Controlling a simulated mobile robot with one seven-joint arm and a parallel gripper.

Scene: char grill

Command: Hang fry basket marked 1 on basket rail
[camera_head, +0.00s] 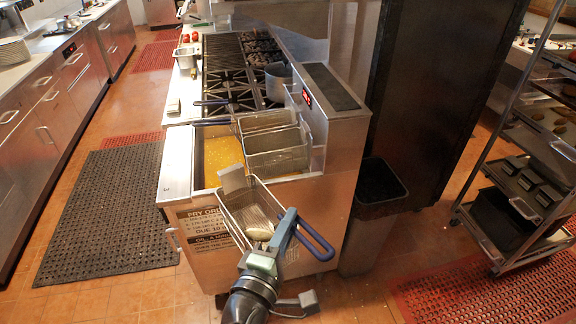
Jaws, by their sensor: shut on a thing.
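A wire fry basket (250,208) with a blue loop handle (317,240) is at the front of the fryer (333,145), tilted, over its front edge. Something pale lies in its lower end. My gripper (274,248) is at the handle end of this basket and shut on it; the exact grip is partly hidden by my fingers. No number can be read on any basket.
The fryer's tall back housing (340,100) with a red display stands at right of the oil. A stove (235,88) with a pot (278,80) is beyond. A rack (525,150) stands at far right. Dark floor mat (105,210) at left is clear.

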